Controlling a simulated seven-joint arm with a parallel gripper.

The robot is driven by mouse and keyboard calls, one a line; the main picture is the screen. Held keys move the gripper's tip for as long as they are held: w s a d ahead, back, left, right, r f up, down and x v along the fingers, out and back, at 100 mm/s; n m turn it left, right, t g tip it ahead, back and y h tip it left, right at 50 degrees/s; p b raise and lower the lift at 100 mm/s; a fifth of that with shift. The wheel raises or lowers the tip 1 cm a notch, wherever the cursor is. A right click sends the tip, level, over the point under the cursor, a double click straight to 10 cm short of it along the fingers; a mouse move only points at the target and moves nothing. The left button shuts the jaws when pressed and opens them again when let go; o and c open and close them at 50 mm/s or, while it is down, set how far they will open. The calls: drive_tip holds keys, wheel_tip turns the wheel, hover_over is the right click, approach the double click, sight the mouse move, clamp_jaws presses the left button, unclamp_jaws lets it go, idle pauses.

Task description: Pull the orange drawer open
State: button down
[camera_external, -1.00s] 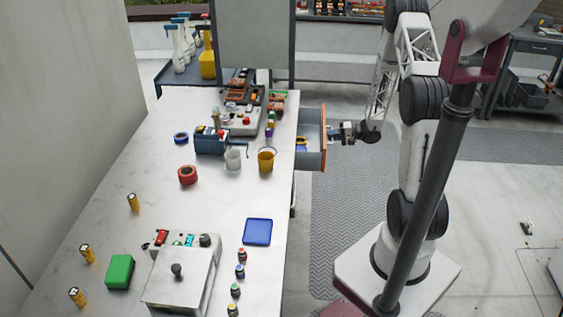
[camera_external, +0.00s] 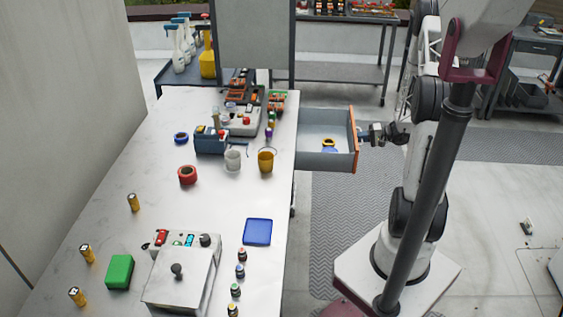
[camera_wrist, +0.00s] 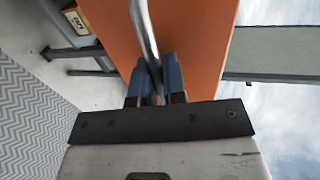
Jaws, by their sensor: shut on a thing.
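The orange drawer (camera_external: 356,139) stands well out from the right side of the white workbench. Its orange front faces right and its grey box is open at the top. My gripper's blue fingers (camera_wrist: 158,80) are shut around the handle. In the external view the handle is too small to make out.
A dark metal table (camera_external: 345,70) stands behind the drawer. Patterned floor mat (camera_external: 335,225) lies below it.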

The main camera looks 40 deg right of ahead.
drive_tip(key=c, duration=1.2)
unclamp_jaws()
drive_tip(key=shift+s+d, duration=0.1)
drive_tip(key=shift+v, duration=3.75)
